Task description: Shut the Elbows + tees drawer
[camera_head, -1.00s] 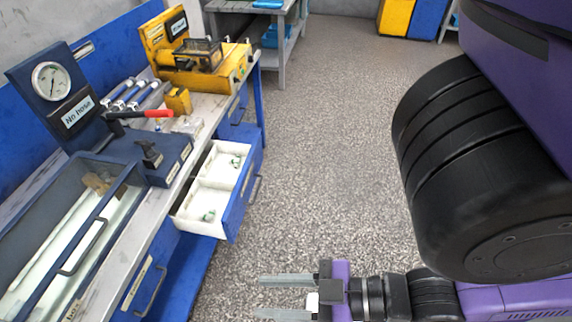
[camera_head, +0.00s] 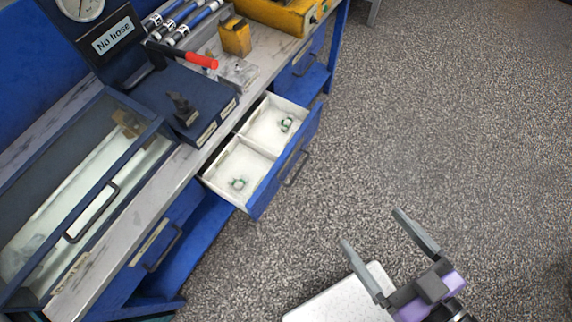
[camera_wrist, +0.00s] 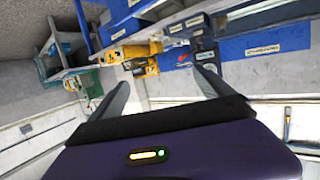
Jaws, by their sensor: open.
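The open drawer (camera_head: 283,178) has a blue front with a dark handle (camera_head: 298,169) and a white inside split into two compartments. It is pulled out from under the bench top, and a small green and white fitting lies in each compartment. I cannot read a label on its front. My gripper (camera_head: 372,232) is open and empty above the floor, to the lower right of the drawer and apart from it. In the wrist view my gripper's fingers (camera_wrist: 160,95) are spread, with the bench far off beyond them.
The bench top (camera_head: 150,205) carries a glass-lidded case (camera_head: 75,215), a blue gauge stand marked "No hose" (camera_head: 115,42), a red-handled lever (camera_head: 190,56) and a yellow unit (camera_head: 275,14). Another blue drawer (camera_head: 160,240) is closed at the lower left. The floor right of the bench is clear.

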